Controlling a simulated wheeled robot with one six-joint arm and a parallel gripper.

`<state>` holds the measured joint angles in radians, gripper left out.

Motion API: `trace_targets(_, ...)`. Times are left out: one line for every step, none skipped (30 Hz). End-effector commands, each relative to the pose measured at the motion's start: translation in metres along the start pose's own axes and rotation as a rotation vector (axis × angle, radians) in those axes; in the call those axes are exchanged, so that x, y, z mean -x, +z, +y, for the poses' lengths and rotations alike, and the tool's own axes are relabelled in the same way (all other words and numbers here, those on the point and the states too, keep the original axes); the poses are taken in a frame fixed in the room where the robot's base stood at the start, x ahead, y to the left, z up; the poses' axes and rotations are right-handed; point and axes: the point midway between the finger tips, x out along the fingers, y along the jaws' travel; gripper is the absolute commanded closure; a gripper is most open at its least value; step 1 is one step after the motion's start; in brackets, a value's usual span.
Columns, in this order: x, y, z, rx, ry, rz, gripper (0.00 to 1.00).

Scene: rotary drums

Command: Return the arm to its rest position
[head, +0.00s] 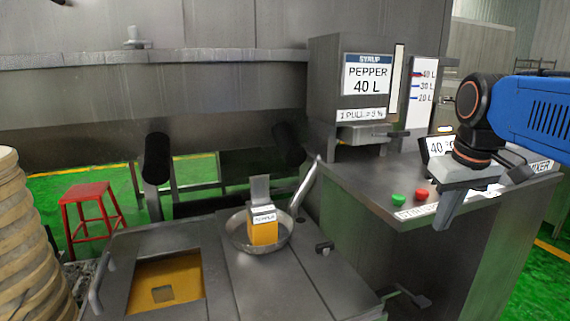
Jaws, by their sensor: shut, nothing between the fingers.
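My gripper (449,208) hangs from the blue arm at the right of the head view. It is shut and empty, pointing down in front of the grey control console (385,190). The green button (398,200) and red button (421,194) are on the console top just left of it. A small display reading 40 (436,147) is partly hidden behind my wrist. I cannot tell how far the fingertips are from the console.
A syrup dispenser (322,85) labelled pepper stands behind the console. A red stool (90,208) and stacked round discs (22,240) are at left.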

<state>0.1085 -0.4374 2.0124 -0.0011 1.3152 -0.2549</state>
Motion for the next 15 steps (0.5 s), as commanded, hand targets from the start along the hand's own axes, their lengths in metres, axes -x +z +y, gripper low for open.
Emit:
trace_targets(-0.011,0.017,-0.009,-0.011,0.001,0.015,1.00)
trace_targets(-0.017,0.026,-0.013,-0.019,0.001,0.024,1.00)
trace_targets(-0.026,0.037,-0.018,-0.029,0.001,0.037,1.00)
trace_targets(-0.033,0.046,-0.022,-0.037,0.001,0.046,1.00)
trace_targets(-0.041,0.055,-0.026,-0.046,0.001,0.055,1.00)
trace_targets(-0.050,0.066,-0.031,-0.057,0.001,0.068,1.00)
trace_targets(-0.058,0.075,-0.035,-0.065,0.000,0.077,1.00)
trace_targets(-0.065,0.084,-0.039,-0.073,-0.001,0.086,1.00)
trace_targets(-0.076,0.095,-0.044,-0.084,-0.002,0.098,1.00)
trace_targets(-0.083,0.103,-0.047,-0.092,-0.003,0.107,1.00)
trace_targets(-0.090,0.111,-0.050,-0.100,-0.005,0.114,1.00)
trace_targets(-0.099,0.120,-0.053,-0.108,-0.006,0.126,1.00)
trace_targets(-0.106,0.127,-0.056,-0.115,-0.008,0.131,1.00)
trace_targets(-0.111,0.133,-0.058,-0.121,-0.009,0.138,1.00)
trace_targets(-0.118,0.140,-0.060,-0.128,-0.010,0.145,1.00)
